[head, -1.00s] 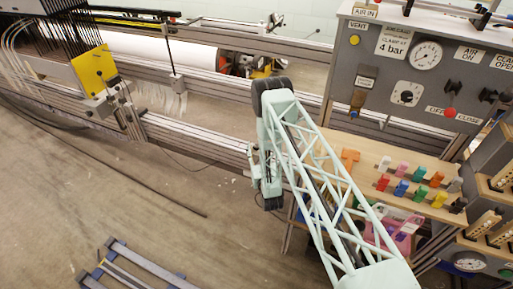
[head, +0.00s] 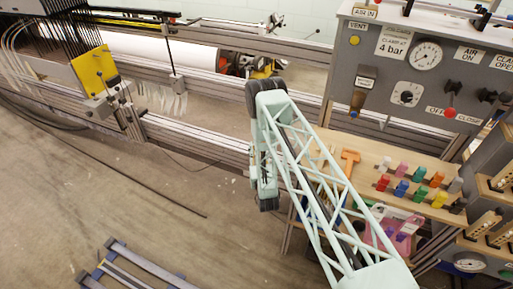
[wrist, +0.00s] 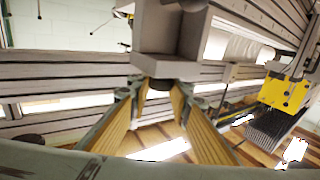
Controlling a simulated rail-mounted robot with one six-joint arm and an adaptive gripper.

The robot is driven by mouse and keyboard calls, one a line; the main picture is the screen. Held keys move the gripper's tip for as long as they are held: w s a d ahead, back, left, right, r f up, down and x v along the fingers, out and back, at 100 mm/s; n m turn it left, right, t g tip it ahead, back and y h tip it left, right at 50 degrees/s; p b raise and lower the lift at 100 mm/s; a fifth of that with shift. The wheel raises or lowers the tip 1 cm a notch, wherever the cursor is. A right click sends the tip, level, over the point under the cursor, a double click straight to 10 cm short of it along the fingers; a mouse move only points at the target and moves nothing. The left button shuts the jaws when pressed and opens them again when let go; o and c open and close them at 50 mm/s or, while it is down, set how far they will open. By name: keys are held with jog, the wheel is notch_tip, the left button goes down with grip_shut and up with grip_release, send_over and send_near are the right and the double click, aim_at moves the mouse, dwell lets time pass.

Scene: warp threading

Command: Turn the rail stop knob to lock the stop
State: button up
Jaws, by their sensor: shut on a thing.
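In the wrist view a grey block-shaped stop (wrist: 165,35) sits against the aluminium rail at top middle. A small dark knob (wrist: 159,84) shows just below it, mostly hidden by the fingertips. My gripper (wrist: 159,92) has its two yellow-padded fingers on either side of this knob, shut on it. The knob's turn angle cannot be read. In the head view my arm reaches to the rail (head: 205,148), and its links hide the gripper, the stop and the knob.
A yellow plate (head: 93,68) stands on the rail at left; it also shows in the wrist view (wrist: 285,93). A grey control panel (head: 390,85) stands at right. Below it a wooden board (head: 455,183) holds several coloured pegs and an orange T-shaped tool (head: 350,160).

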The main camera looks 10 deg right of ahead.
jog(key=shift+a+m+h, duration=0.15)
jog(key=shift+m+h, duration=0.75)
jog(key=shift+h, duration=0.5)
jog(key=shift+m+g+h, duration=1.2)
jog(key=shift+m+h, duration=0.5)
jog(key=shift+h, duration=0.8)
jog(key=shift+m+g+h, duration=2.5)
jog(key=shift+g+h, duration=0.1)
jog(key=shift+h, duration=0.3)
jog(key=shift+w+m+g+h, duration=0.1)
jog(key=shift+m+g+h, duration=1.1)
jog(key=shift+m+g, duration=0.9)
jog(key=shift+g, duration=0.6)
jog(key=shift+m+g+h, duration=0.4)
jog(key=shift+m+g, duration=1.1)
jog(key=shift+g, duration=1.2)
jog(key=o, duration=0.8)
jog(key=shift+o, duration=0.4)
